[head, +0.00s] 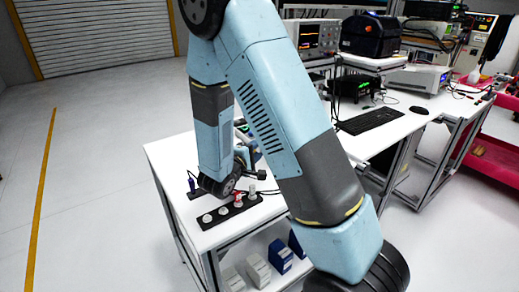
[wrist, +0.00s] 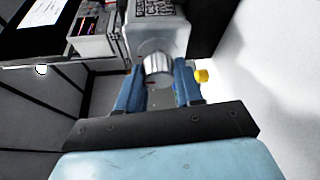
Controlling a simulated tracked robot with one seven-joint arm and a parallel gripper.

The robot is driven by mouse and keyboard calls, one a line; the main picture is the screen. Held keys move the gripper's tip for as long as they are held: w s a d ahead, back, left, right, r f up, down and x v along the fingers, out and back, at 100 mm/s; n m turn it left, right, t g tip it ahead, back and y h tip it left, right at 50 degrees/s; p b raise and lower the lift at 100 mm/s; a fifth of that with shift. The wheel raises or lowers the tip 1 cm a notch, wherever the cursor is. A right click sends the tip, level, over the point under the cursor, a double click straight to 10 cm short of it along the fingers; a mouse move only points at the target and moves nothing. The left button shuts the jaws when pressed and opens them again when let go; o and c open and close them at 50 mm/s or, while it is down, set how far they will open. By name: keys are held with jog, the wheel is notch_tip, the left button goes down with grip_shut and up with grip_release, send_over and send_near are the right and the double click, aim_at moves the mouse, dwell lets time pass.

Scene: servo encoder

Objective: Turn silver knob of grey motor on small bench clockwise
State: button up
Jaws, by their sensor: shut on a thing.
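In the wrist view the grey motor (wrist: 155,32) is at the top centre, with a printed black-and-white label on it. Its silver knob (wrist: 157,64) faces my gripper (wrist: 159,74). The two blue fingers stand on either side of the knob and are shut on it. A small dark mark shows on the knob's face. In the head view the small white bench (head: 168,152) is at centre left. My arm reaches down over it and hides most of the gripper and motor there.
A black strip with several round knobs (head: 229,209) lies along the bench's front. Blue and white boxes (head: 258,268) stand on the shelf below. A yellow knob-like part (wrist: 202,76) is just right of the right finger. A longer bench with a keyboard (head: 369,120) is behind.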

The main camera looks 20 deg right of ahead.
jog(key=shift+s+f, duration=0.15)
jog(key=o, duration=1)
jog(key=shift+o, duration=0.2)
jog(key=f+v, duration=0.1)
jog(key=v, duration=1.2)
jog(key=shift+a+r, duration=0.35)
jog(key=shift+r, duration=0.2)
jog(key=shift+s, duration=0.1)
